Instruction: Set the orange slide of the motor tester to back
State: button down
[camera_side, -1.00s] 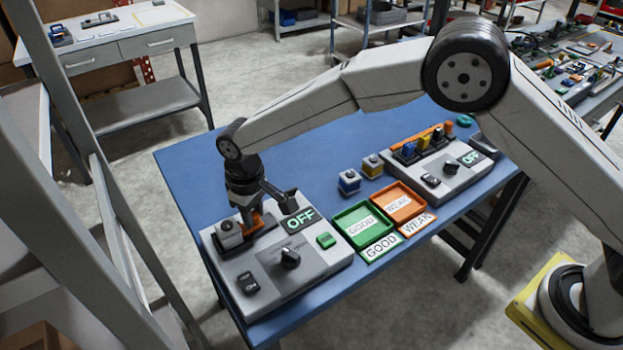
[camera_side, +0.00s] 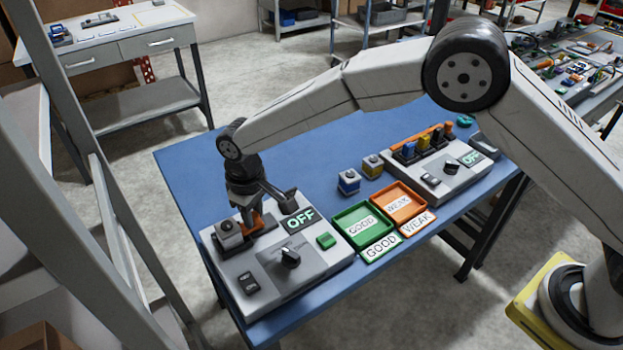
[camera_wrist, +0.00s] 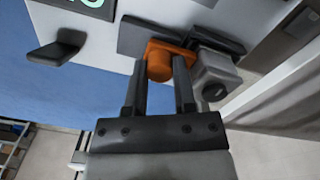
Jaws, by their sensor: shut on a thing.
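The motor tester (camera_side: 275,265) is a grey box at the near left of the blue table, with a display reading OFF (camera_side: 299,219). Its orange slide (camera_side: 257,219) is partly hidden by my gripper in the side view. In the wrist view the orange slide (camera_wrist: 164,60) sits by a dark slot, beside a grey block with a round dark end (camera_wrist: 215,77). My gripper (camera_wrist: 160,80) is shut on the orange slide, one finger on each side. It points down at the tester in the side view (camera_side: 252,218).
Two small blocks (camera_side: 348,182) and a second tester (camera_side: 455,180) are farther back.

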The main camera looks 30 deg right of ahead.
aim_at(270, 224)
dwell(0.3)
jog(key=shift+d, duration=1.45)
jog(key=c, duration=0.7)
grip_release()
jog(key=shift+d, duration=0.1)
jog(key=shift+r, duration=0.55)
notch_tip(270, 224, up, 7)
jog(key=shift+f, duration=0.1)
